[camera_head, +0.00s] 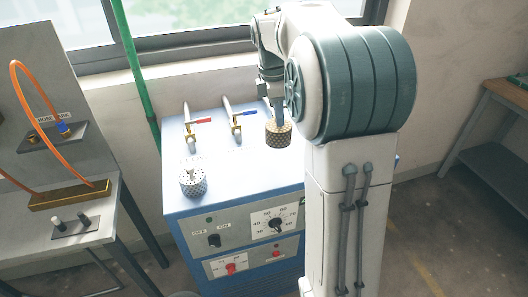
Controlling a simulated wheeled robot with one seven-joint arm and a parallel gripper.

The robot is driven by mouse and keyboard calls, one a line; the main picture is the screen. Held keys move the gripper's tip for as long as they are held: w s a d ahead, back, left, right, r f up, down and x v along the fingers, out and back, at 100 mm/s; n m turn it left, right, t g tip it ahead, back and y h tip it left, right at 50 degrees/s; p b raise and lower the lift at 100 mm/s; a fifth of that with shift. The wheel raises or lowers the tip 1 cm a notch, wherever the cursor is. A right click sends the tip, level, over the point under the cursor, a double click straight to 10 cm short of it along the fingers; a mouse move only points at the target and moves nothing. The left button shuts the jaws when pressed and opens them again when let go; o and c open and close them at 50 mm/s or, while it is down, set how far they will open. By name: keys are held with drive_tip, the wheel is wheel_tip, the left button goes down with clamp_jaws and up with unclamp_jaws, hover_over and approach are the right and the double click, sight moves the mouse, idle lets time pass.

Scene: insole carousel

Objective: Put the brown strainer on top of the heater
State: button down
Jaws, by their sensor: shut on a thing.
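The brown strainer (278,133), a short perforated cylinder, is at the right rear of the blue heater's light top. My gripper (277,114) points down and is shut on it from above. My arm hides part of the gripper and the area to its right. I cannot tell whether the strainer touches the top or hangs just above it. The heater (238,206) is a blue cabinet with knobs and dials on its front.
A silver perforated strainer (193,182) stands at the heater top's front left. Two taps, one with a red handle (202,120) and one with a blue handle (245,113), rise behind. A bench (75,252) with an orange hose stands left. The top's middle is clear.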

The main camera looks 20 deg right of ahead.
drive_tip(key=shift+s+a+f+p, duration=0.2)
drive_tip(key=shift+s+a+f, duration=0.15)
drive_tip(key=shift+a+f, duration=1)
drive_tip(key=shift+s+a+f+p, duration=0.2)
drive_tip(key=shift+s+a+f, duration=0.2)
drive_tip(key=shift+a+f, duration=1)
drive_tip(key=shift+s+a+f+p, duration=0.2)
drive_tip(key=shift+s+a+f, duration=0.15)
drive_tip(key=shift+a+f, duration=1)
drive_tip(key=shift+d+f, duration=0.35)
drive_tip(key=shift+f, duration=0.15)
drive_tip(key=c, duration=1.3)
unclamp_jaws()
drive_tip(key=shift+r, duration=0.2)
